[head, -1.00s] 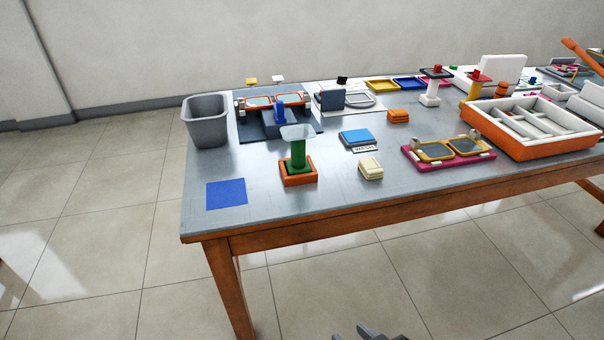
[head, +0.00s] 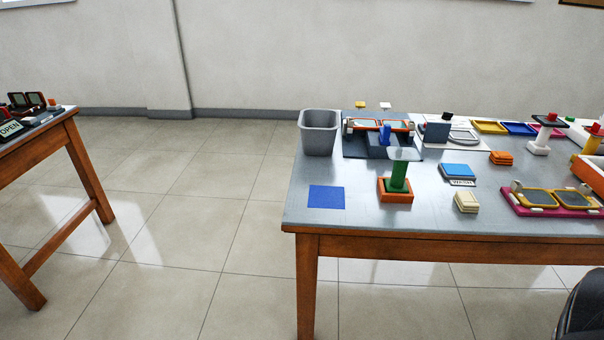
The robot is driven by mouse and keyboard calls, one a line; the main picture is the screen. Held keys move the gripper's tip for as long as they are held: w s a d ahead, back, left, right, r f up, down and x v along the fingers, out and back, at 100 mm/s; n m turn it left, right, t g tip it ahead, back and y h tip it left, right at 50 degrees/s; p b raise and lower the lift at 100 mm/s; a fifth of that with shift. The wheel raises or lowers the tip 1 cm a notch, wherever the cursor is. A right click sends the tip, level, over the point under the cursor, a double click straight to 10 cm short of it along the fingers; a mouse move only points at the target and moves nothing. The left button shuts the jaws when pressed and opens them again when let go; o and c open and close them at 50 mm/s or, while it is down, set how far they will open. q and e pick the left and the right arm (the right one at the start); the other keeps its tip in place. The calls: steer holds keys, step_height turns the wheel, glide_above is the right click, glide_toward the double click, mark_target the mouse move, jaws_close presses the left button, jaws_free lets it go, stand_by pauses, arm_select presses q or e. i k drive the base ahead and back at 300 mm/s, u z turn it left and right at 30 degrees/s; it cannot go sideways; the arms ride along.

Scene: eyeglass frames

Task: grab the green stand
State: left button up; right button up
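The green stand (head: 398,178) is an upright green post with a clear, pale plate on top. It stands in an orange square base (head: 395,196) near the front left of the grey-topped table (head: 340,218). Neither gripper shows in the head view now. A dark rounded part of my own body is at the lower right corner.
A blue square mat (head: 326,197) lies left of the stand. A grey bin (head: 320,133) stands behind it. A cream block stack (head: 466,202) and a blue block (head: 457,172) are to its right. Another table (head: 40,150) is at far left, with open floor between.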

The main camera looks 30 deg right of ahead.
mark_target(401, 157)
steer(key=u, duration=0.35)
steer(key=i, duration=1.4)
steer(key=z, duration=2.05)
